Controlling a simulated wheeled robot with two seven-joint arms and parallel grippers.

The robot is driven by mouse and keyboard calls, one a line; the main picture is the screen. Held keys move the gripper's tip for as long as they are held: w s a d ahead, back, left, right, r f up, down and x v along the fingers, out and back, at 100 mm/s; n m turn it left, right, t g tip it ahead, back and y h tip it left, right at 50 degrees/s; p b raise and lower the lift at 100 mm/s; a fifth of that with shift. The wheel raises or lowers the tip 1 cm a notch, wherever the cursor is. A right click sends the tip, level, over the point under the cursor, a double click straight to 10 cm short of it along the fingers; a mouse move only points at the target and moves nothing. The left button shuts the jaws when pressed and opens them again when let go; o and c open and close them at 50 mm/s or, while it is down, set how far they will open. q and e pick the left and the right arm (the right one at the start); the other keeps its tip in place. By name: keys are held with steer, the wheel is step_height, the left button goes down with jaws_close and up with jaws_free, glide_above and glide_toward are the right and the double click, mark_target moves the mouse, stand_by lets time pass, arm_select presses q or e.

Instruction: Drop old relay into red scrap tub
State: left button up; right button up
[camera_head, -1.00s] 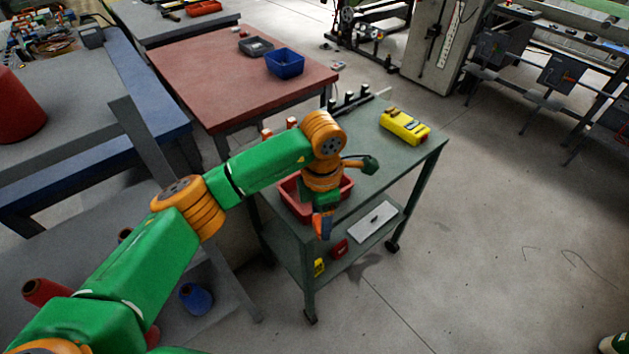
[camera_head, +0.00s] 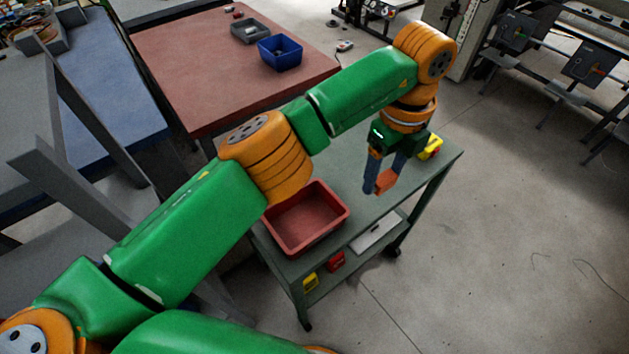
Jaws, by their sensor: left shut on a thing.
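The red scrap tub (camera_head: 337,228) stands on the green cart's top (camera_head: 346,166), and its visible inside looks empty. My left gripper (camera_head: 379,182) points down above the cart top, to the right of the tub and apart from it. Its blue fingers are shut on a small orange block, which looks like the old relay (camera_head: 386,181); the fingers hide part of it. My left arm crosses the view and hides part of the cart's far side. My right gripper is not in view.
A yellow device (camera_head: 430,148) sits on the cart behind my gripper. The lower shelf holds a pale flat plate (camera_head: 377,232), a red item (camera_head: 336,261) and a yellow item (camera_head: 310,282). A red-topped table (camera_head: 190,75) behind carries a blue bin (camera_head: 280,54) and a grey tray (camera_head: 250,32).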

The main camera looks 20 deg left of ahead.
arm_select(q)
steer(key=a, duration=0.1)
steer(key=p, duration=0.4)
glide_above(305, 223)
step_height(305, 223, down, 9)
steer(key=shift+w+f, duration=0.1)
step_height(305, 223, down, 2)
steer(key=shift+f+p, duration=0.25)
steer(key=shift+p, duration=0.05)
steer(key=shift+f, duration=0.55)
steer(key=shift+f+b, duration=0.35)
steer(key=shift+b, duration=0.15)
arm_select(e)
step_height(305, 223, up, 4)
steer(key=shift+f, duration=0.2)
arm_select(q)
steer(key=shift+f, duration=0.1)
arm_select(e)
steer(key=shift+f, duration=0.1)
